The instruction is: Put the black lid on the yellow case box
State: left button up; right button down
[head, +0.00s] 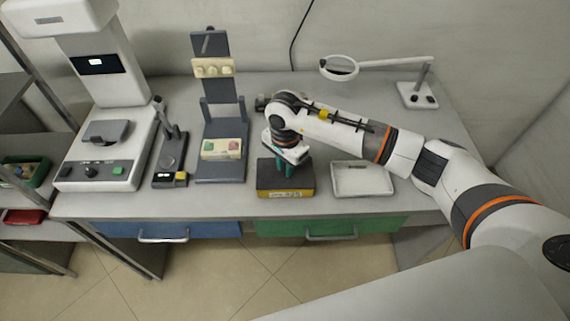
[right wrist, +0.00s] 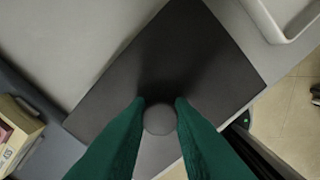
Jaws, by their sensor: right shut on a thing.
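The yellow case box (head: 287,194) stands near the front edge of the bench, with a label on its yellow front strip. The black lid (head: 266,172) is directly over it and looks flush on top; no gap shows. Its flat dark top also fills the middle of the right wrist view (right wrist: 200,60). My right gripper (head: 285,165) points down from above, and its green fingers (right wrist: 160,112) are shut on the lid's round knob (right wrist: 160,118). The inside of the box is hidden. My left gripper is not in view.
A white tray (head: 363,193) lies close to the right of the box. A magnifier lamp (head: 418,95) stands at the back right.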

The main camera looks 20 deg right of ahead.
jog(key=shift+f, duration=0.25)
jog(key=c, duration=1.2)
grip_release()
notch_tip(320, 180, up, 12)
jog(key=b, duration=0.3)
